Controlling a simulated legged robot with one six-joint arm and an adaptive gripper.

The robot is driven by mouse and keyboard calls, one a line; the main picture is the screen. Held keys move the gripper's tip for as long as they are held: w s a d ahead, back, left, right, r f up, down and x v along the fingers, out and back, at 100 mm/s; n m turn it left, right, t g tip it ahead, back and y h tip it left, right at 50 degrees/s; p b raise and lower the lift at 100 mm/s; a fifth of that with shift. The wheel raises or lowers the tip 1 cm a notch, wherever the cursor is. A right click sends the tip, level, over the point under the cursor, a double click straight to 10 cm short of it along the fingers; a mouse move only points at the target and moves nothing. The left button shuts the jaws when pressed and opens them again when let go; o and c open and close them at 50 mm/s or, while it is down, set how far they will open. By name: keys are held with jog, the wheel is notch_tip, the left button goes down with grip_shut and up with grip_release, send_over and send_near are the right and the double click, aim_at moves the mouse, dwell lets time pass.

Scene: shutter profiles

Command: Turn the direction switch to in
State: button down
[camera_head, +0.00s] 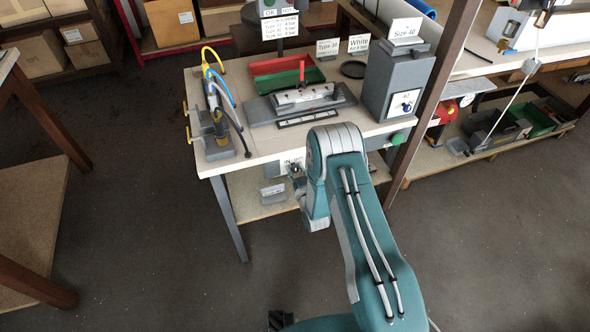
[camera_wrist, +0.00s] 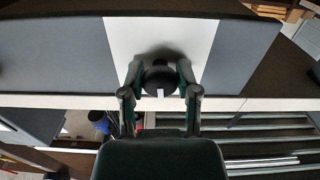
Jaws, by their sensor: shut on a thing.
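The direction switch (camera_wrist: 160,80) shows in the wrist view as a dark round knob with a small white mark, in front of a pale plate (camera_wrist: 122,40) between grey panels. My gripper (camera_wrist: 160,72) has one finger on each side of the knob and is shut on it. In the head view, my arm reaches to the front edge of the workbench, where a small panel with an "IN" label (camera_head: 292,161) shows. My arm hides much of this panel.
On the workbench (camera_head: 212,165) stand a grey fixture with a red lever (camera_head: 302,92), a grey box with a dial (camera_head: 398,85), and a stand with coloured hoses (camera_head: 216,125). A green button (camera_head: 397,139) sits at the front right. The floor to the left is clear.

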jog(key=n, duration=0.4)
jog(key=shift+n, duration=2)
jog(key=shift+c, duration=1.7)
grip_release()
jog(key=shift+a, duration=0.15)
jog(key=v, duration=1.1)
jog(key=shift+s, duration=0.4)
